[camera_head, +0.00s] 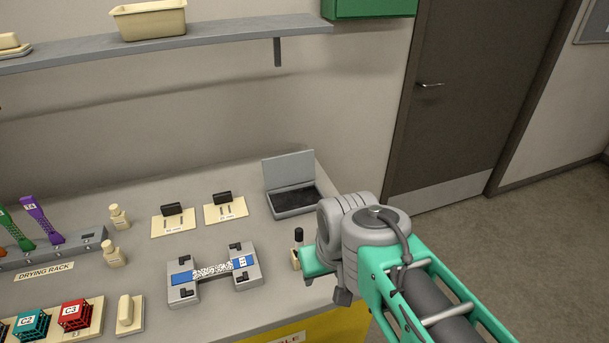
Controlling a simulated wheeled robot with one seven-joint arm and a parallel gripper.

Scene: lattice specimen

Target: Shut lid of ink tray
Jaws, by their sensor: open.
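The ink tray (293,203) is a shallow grey box with a dark inside, at the back right of the bench. Its grey lid (288,169) stands up open along the back edge, close to upright. My arm comes in from the lower right, and its grey wrist joints are in front of and to the right of the tray, covering part of the bench's right edge. Nothing visible rests on the lid.
A black-handled tool (298,236) stands close left of my arm. A clamp fixture (213,273) with a speckled strip and two cream plates (226,211) lie left of the tray. A shelf (230,37) hangs above.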

